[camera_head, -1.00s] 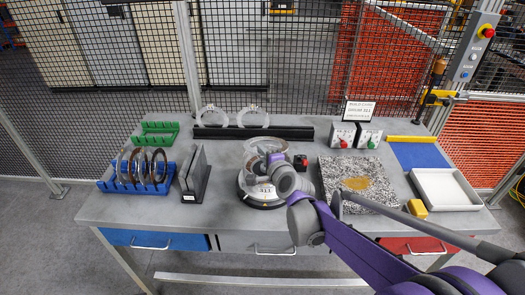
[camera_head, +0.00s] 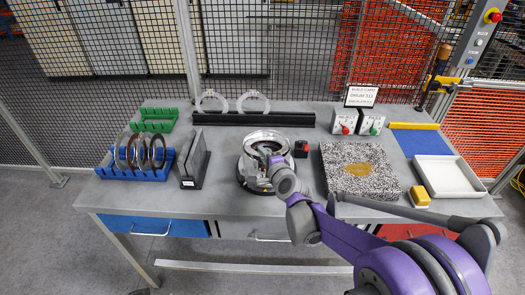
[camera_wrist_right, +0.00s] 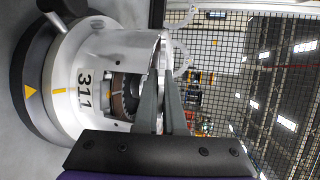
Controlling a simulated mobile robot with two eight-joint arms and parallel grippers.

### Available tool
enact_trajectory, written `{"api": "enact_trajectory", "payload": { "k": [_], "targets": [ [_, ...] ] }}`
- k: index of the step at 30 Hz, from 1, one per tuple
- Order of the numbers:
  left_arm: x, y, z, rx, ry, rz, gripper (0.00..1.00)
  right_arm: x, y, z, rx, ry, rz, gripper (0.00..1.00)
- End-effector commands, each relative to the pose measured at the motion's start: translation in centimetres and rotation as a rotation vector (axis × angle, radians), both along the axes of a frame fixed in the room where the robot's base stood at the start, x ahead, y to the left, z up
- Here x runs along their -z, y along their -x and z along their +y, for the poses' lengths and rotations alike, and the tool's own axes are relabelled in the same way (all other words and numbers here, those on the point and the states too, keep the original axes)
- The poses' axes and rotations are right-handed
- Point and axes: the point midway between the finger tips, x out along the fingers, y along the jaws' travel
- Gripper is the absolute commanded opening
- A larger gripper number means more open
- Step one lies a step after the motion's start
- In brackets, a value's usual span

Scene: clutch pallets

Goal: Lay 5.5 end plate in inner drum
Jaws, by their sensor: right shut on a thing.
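The inner drum is a silver cylinder (camera_head: 249,177) marked 311, standing on a dark round base at the middle of the bench. It also shows in the right wrist view (camera_wrist_right: 88,75), with dark ringed parts inside its window. My right gripper (camera_head: 267,158) is at the drum's mouth. In the right wrist view its fingers (camera_wrist_right: 162,78) are close together at the rim, shut on the end plate, which is largely hidden by the fingers and rim. How far the plate sits inside the drum I cannot tell. My left gripper is out of view.
A blue rack (camera_head: 150,175) with several rings and a dark upright holder (camera_head: 194,160) stand left. A small black-and-red block (camera_head: 301,149) is close right of the drum, before a speckled plate (camera_head: 340,187).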

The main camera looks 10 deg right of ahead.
Motion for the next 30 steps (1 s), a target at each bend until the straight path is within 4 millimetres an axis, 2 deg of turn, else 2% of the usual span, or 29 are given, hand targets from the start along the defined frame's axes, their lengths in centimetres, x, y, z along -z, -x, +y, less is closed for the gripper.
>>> {"api": "enact_trajectory", "payload": {
  "k": [11,15,18,30],
  "targets": [
    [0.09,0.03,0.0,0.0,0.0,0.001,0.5,0.21,-0.03,-0.03,0.001,0.001,-0.001,0.0],
    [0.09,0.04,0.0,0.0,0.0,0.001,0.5,0.2,-0.02,-0.03,0.001,0.001,-0.001,0.27],
    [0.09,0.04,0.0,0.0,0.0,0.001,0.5,0.21,-0.02,-0.03,0.001,0.001,-0.001,0.42],
    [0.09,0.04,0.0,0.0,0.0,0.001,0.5,0.24,-0.02,0.0,0.0,0.0,0.0,0.42]
  ]
}}
